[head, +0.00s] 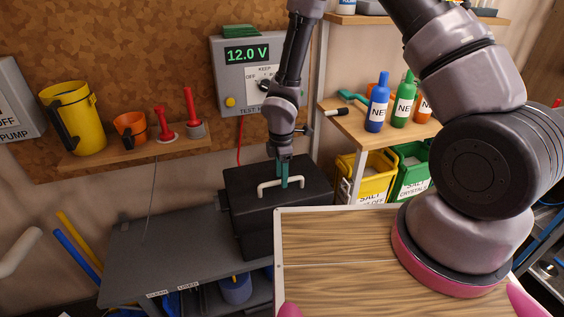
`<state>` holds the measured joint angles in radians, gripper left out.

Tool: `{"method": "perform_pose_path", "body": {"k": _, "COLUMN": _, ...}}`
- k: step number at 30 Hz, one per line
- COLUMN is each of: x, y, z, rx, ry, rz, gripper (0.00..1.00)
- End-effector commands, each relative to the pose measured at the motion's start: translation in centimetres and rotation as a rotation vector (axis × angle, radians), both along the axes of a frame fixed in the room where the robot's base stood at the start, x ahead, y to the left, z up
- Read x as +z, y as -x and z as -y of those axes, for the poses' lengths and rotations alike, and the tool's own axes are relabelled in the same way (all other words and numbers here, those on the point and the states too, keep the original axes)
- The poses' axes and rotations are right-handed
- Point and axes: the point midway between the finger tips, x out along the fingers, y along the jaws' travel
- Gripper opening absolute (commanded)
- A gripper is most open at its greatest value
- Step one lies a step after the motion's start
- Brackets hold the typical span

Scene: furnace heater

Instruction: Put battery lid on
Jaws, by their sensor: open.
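A black battery box (264,241) stands on the grey bench. Its dark lid (241,178) lies on top and looks level; whether it is fully seated I cannot tell. A pale handle (265,190) rises from the middle of the lid. My gripper (282,184) points down at the handle, with its teal fingers open around or just beside the bar. The fingers partly cover the handle, so contact cannot be told.
A wall tester (246,55) reads 12.0 V behind the box. A shelf with yellow and orange jugs (75,115) is at left. Bottles (377,105) and yellow and green bins (372,178) stand at right. The grey bench (165,255) is clear left of the box.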

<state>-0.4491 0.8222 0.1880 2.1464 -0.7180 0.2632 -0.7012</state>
Motion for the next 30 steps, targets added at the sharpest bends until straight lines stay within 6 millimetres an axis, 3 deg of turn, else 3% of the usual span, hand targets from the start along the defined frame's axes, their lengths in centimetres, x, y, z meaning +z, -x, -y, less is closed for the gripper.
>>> {"method": "perform_pose_path", "body": {"k": 7, "x": -2.6, "y": 0.0, "z": 0.0, "rx": 0.000, "ry": 0.000, "rz": -0.001, "gripper": 0.55}}
{"method": "perform_pose_path", "body": {"k": 17, "x": -2.9, "y": 0.0, "z": 0.0, "rx": -0.002, "ry": 0.000, "rz": 0.000, "gripper": 0.55}}
{"method": "perform_pose_path", "body": {"k": 21, "x": -2.8, "y": 0.0, "z": 0.0, "rx": -0.002, "ry": 0.000, "rz": 0.000, "gripper": 0.05}}
{"method": "perform_pose_path", "body": {"k": 22, "x": -2.8, "y": 0.0, "z": 0.0, "rx": -0.002, "ry": 0.000, "rz": 0.000, "gripper": 0.00}}
{"method": "perform_pose_path", "body": {"k": 30, "x": -2.8, "y": 0.0, "z": 0.0, "rx": -0.002, "ry": 0.000, "rz": 0.000, "gripper": 0.00}}
